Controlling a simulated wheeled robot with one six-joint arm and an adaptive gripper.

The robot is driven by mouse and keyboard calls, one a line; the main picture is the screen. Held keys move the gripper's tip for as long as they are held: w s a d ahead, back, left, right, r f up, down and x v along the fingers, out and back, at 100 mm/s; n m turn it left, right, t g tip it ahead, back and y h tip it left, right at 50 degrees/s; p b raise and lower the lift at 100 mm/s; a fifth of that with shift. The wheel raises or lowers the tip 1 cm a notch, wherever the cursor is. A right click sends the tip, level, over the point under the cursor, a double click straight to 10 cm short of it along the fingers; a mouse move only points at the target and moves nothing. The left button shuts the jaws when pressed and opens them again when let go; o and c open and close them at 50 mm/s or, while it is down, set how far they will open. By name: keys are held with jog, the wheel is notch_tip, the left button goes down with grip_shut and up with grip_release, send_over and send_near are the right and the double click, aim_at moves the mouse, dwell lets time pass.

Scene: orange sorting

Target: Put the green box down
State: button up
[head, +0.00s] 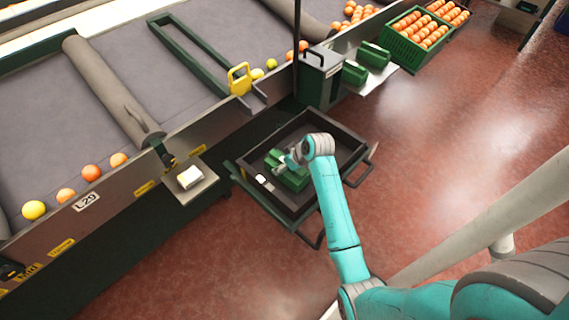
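The green box (294,181) is inside the black cart tray (328,128) near the picture's middle, toward the tray's left side. My gripper (284,165) is at the end of my turquoise arm, right over the box, and overlaps it in the picture. The fingers are small and partly hidden, so I cannot tell whether they are open or shut on the box. I also cannot tell whether the box rests on the tray floor or hangs slightly above it.
A small white item (262,180) lies by the tray's left side. The conveyor (150,60) with loose oranges runs along the left. The red floor (450,130) at right is clear.

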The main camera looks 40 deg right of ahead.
jog(key=o, duration=1.4)
jog(key=v, duration=1.2)
jog(key=shift+r, duration=0.1)
jog(key=shift+a, duration=0.1)
